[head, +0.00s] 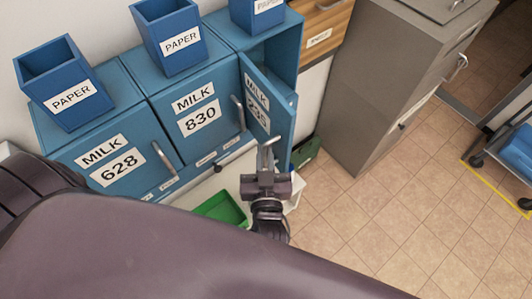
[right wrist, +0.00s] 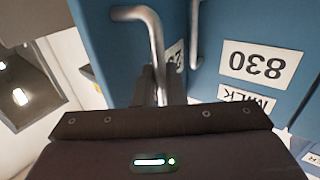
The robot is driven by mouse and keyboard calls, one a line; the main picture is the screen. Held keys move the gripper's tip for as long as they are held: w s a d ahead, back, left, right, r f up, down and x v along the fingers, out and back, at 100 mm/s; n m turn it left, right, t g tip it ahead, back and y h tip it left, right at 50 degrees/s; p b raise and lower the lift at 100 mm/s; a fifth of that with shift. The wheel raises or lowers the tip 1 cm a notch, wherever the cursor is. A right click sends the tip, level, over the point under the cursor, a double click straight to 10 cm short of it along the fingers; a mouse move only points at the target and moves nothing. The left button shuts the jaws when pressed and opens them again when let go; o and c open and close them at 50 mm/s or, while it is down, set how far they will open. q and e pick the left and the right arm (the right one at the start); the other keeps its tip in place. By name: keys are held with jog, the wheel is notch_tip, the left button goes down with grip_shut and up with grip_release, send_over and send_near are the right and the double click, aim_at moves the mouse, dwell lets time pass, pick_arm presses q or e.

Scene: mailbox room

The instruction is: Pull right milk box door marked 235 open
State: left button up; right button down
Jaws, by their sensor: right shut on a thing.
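The blue milk box door marked 235 (head: 282,118) stands partly open in the head view, swung out from the rightmost blue box (head: 287,50), whose inside shows. My right gripper (head: 267,165) is shut on the door's metal handle (head: 273,146) at the lower end. In the right wrist view the curved handle (right wrist: 150,35) runs down between my fingers (right wrist: 155,90), in front of the blue door face (right wrist: 105,40). My left gripper is not in view.
Closed milk boxes marked 830 (head: 203,108) and 628 (head: 118,160) stand to the left, with blue paper bins (head: 168,38) on top. A green tray (head: 222,208) lies below. A grey cabinet (head: 365,85) stands to the right.

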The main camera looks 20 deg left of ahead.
jog(key=c, duration=1.6)
grip_release()
jog(key=shift+r, duration=0.15)
jog(key=shift+c, duration=0.2)
jog(key=shift+w+a, duration=0.1)
jog(key=b+v, duration=0.2)
jog(key=v, duration=0.6)
jog(key=shift+w, duration=0.1)
